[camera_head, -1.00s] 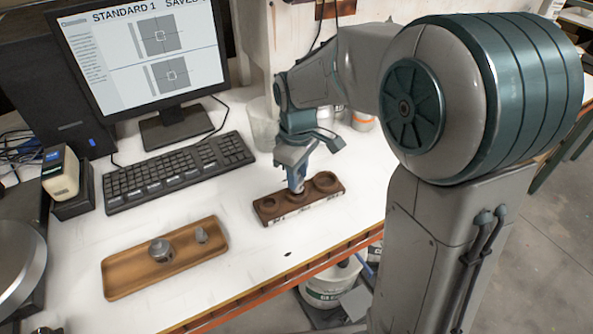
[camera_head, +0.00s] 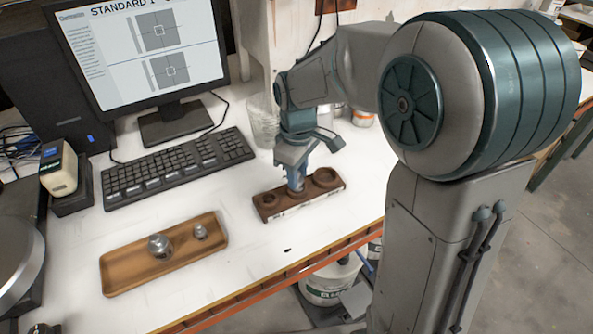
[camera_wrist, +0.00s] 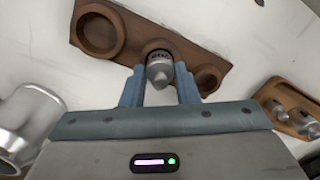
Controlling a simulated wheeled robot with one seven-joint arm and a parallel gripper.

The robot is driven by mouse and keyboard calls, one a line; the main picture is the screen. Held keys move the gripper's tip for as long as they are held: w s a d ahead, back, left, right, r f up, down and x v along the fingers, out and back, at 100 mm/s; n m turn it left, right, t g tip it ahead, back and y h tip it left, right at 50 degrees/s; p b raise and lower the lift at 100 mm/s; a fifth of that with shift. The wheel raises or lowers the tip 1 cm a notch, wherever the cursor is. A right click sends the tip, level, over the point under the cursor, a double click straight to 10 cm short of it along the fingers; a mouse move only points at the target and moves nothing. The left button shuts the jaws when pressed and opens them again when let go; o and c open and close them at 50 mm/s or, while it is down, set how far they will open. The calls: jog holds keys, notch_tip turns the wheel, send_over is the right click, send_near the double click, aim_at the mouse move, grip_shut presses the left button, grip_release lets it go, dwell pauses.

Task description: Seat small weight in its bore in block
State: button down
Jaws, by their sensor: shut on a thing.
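The dark brown block (camera_head: 272,214) lies on the white bench in the head view, with a row of three round bores. In the wrist view the block (camera_wrist: 128,43) shows its large bore at left and its smallest at right. My gripper (camera_head: 296,188) is over the middle bore. Its blue fingers are shut on a grey metal weight (camera_wrist: 159,72). That weight is at the middle bore's mouth; how deep it sits is hidden. A smaller weight (camera_head: 200,232) and a larger weight (camera_head: 160,246) stand apart in the wooden tray (camera_head: 125,281), left of my gripper.
A keyboard (camera_head: 178,170) and a monitor (camera_head: 145,50) stand behind the tray. A clear container (camera_head: 263,122) is behind the block. A shiny metal vessel (camera_wrist: 32,115) shows at left in the wrist view. The bench's front edge runs just before the block.

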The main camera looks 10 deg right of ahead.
jog(key=shift+f+b, duration=0.5)
jog(key=shift+f, duration=0.3)
jog(key=c, duration=1)
grip_release()
jog(key=shift+c, duration=0.2)
jog(key=shift+r, duration=0.15)
notch_tip(320, 180, up, 13)
jog(key=s+d+f+m+t, duration=0.1)
jog(key=s+d+f+m, duration=0.3)
jog(key=s, duration=0.4)
jog(key=s+d+f+m+t, duration=0.2)
jog(key=s+d+f+m, duration=0.2)
jog(key=s+d+m, duration=0.1)
jog(key=s+m, duration=0.1)
jog(key=s, duration=0.1)
jog(key=shift+s+m, duration=0.3)
jog(key=shift+s, duration=0.1)
